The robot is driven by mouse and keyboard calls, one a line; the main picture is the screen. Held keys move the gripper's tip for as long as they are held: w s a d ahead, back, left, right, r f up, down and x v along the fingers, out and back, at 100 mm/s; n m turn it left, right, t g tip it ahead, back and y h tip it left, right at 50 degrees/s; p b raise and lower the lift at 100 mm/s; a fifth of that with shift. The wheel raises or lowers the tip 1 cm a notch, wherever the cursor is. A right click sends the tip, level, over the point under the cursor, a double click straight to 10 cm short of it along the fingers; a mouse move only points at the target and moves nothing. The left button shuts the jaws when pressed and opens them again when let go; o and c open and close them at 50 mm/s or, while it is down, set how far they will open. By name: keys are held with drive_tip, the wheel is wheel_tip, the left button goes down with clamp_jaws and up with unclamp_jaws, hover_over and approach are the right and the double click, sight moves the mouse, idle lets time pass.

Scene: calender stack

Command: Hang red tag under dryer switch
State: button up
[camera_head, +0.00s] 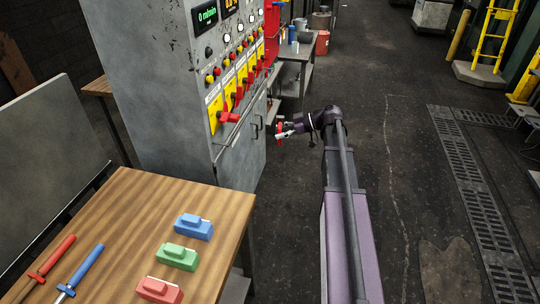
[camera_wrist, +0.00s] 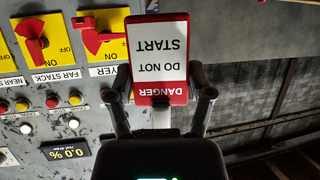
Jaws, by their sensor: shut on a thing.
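My gripper (camera_wrist: 163,97) is shut on the red tag (camera_wrist: 179,93), a red-edged plate with a white field reading "DANGER DO NOT START". The wrist view shows it upside down. The dryer switch (camera_wrist: 95,38) is a red handle on a yellow plate, its label partly cut off by the tag, which overlaps the plate's right side in that view. In the head view my gripper (camera_head: 281,132) holds the tag (camera_head: 279,130) out in front of the grey cabinet, to the right of the nearest red switch (camera_head: 229,117). Contact between tag and panel cannot be told.
The far stack switch (camera_wrist: 35,40) and several buttons sit beside the dryer switch. A rail (camera_head: 234,130) and handles stick out from the cabinet (camera_head: 160,90). A wooden table (camera_head: 120,215) with coloured blocks and two tools stands at front left. Floor to the right is mostly clear.

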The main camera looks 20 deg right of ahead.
drive_tip(key=w+a+f+m+t+b, duration=0.1)
drive_tip(key=w+f+b, duration=0.2)
drive_tip(key=f+b, duration=0.4)
drive_tip(key=w+a+f+m+t+h+b, duration=0.1)
drive_tip(key=w+f+b, duration=0.3)
drive_tip(key=f+b, duration=0.4)
drive_tip(key=shift+f, duration=0.6)
drive_tip(key=shift+w+a+h, duration=0.2)
drive_tip(key=shift+w+h, duration=0.05)
drive_tip(key=shift+h, duration=0.05)
drive_tip(key=w+a+f+b, duration=0.1)
drive_tip(key=w+a, duration=0.7)
drive_tip(key=a, duration=0.5)
drive_tip(key=shift+w, duration=0.3)
idle(1.1)
idle(0.3)
drive_tip(key=o, duration=1.1)
